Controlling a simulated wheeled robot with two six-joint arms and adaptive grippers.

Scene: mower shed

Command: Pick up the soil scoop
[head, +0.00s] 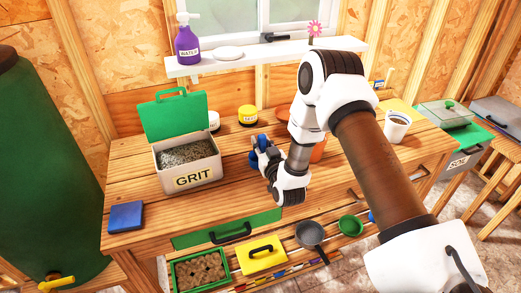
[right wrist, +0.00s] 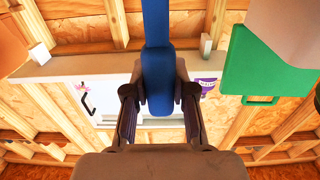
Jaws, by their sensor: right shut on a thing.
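My right gripper (head: 266,160) is above the middle of the wooden bench, beside the grit box. It is shut on a blue soil scoop (right wrist: 157,70). In the right wrist view a long flat blue part of it lies between the two fingers and runs up out of the picture. In the head view only a small blue piece (head: 263,142) shows at the fingers, so the scoop's full shape is hidden. My left gripper is not in view.
An open grit box (head: 187,176) with a green lid stands left on the bench (head: 150,232). A blue block (head: 126,216) lies front left. A shelf (head: 265,58) is above.

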